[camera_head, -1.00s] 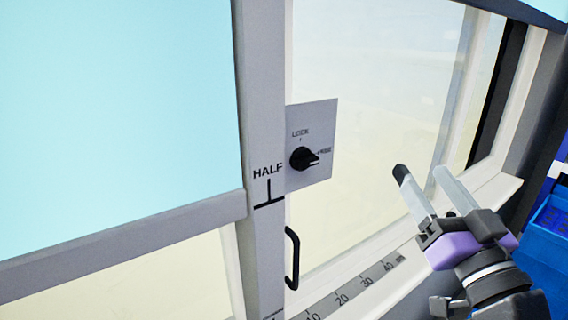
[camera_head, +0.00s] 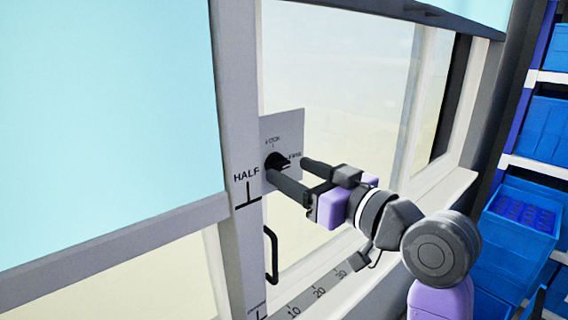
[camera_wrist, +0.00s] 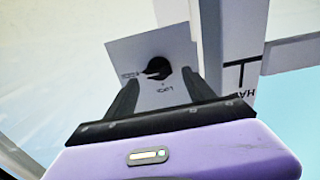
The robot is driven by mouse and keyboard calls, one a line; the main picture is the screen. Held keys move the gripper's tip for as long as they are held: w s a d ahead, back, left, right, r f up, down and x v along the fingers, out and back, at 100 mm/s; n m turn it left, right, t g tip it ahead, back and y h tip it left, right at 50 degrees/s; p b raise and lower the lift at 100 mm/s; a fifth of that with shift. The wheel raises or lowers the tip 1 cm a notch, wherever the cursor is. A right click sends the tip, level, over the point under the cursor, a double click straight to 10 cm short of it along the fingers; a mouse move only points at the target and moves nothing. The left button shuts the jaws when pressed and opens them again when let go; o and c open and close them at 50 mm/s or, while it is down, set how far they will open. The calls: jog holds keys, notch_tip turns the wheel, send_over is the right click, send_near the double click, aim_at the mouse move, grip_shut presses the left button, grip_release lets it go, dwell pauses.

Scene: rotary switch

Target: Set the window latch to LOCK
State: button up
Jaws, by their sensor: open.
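The window latch is a black rotary knob (camera_head: 277,160) on a light square plate (camera_head: 285,128) fixed at the window frame. The plate has LOCK printed above the knob and a second, blurred word, perhaps FREE, at its right. The knob's pointer is turned right, toward that second word. My gripper (camera_head: 287,167) is open at the plate, its two dark fingers on either side of the knob. In the wrist view the knob (camera_wrist: 158,68) shows upside down between the fingertips (camera_wrist: 160,80). I cannot tell whether either finger touches it.
A grey post (camera_head: 236,90) marked HALF stands left of the plate. A black handle (camera_head: 271,255) is below it. A sill with a numbered scale (camera_head: 318,293) runs along the bottom. Blue bins (camera_head: 520,215) on a rack stand at the right.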

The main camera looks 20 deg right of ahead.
aim_at(282, 166)
jog(key=shift+x, duration=1.6)
grip_shut()
